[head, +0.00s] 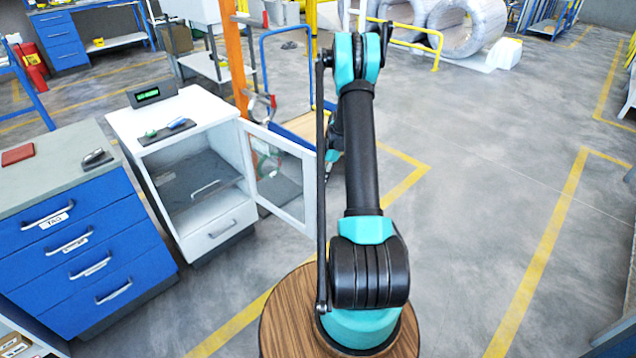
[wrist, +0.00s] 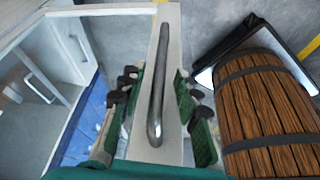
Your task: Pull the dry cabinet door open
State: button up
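The white dry cabinet (head: 205,106) stands left of my arm in the head view, its door (head: 308,190) with a clear pane swung wide open to the right. A shelf and a lower drawer show inside. In the wrist view the door's white frame (wrist: 168,20) carries a long metal handle (wrist: 156,100). My gripper (wrist: 157,82) is open, with its dark green fingers on either side of the handle and visible gaps to it. In the head view my gripper is mostly hidden behind the arm near the door.
A blue drawer unit (head: 75,245) stands left of the cabinet. An orange post (head: 236,60) and a blue-framed cart (head: 288,33) stand behind the door. Open floor (head: 480,200) with yellow lines lies to the right.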

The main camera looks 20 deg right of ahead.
jog(key=v, duration=1)
jog(key=shift+d+r, duration=0.15)
jog(key=shift+r, duration=0.2)
jog(key=shift+d, duration=0.1)
